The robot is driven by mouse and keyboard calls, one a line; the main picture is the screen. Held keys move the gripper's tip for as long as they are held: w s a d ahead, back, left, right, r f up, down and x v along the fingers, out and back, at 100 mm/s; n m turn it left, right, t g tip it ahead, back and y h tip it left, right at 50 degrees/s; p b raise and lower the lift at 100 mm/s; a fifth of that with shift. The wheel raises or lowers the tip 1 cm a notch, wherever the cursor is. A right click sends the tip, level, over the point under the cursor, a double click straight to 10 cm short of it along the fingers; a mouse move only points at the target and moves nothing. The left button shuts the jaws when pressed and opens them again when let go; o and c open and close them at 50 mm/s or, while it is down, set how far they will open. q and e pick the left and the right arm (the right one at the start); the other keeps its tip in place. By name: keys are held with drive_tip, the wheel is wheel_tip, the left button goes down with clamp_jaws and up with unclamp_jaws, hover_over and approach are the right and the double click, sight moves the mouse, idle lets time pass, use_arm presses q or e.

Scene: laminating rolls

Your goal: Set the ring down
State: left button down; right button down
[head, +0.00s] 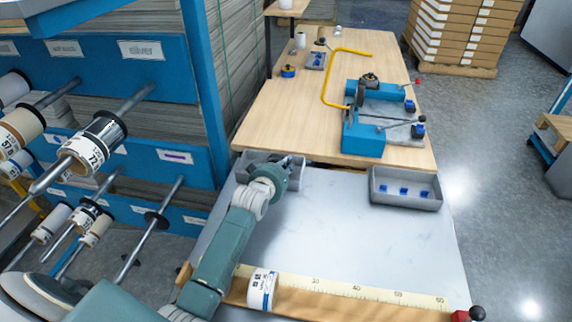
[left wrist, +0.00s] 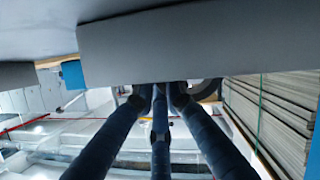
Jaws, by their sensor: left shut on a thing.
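My left gripper (head: 291,164) reaches over the grey bin (head: 243,174) at the far left corner of the metal-topped table. Its fingers are shut. In the left wrist view the dark fingers (left wrist: 163,92) come together at a grey surface. A dark curved piece (left wrist: 207,90), which looks like the ring, shows just beside the fingertips, partly hidden behind that surface. In the head view my wrist and the bin hide the ring, so I cannot tell if it touches the bin floor. My right gripper is not in view.
Another grey bin (head: 405,188) with blue pieces stands at the table's right. A white roll (head: 261,289) lies by the ruler (head: 345,291) at the front. The metal top (head: 330,235) is clear between. Rolls on rods (head: 98,135) stick out at left; a blue device (head: 365,134) stands behind.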

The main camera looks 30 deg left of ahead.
use_arm(q)
drive_tip(key=shift+f, duration=0.1)
drive_tip(key=c, duration=1.8)
unclamp_jaws()
drive_tip(key=shift+s, duration=0.35)
drive_tip(key=v, duration=1.1)
drive_tip(key=shift+r, duration=0.25)
drive_tip(key=shift+s+d, duration=0.1)
drive_tip(key=shift+s, duration=0.05)
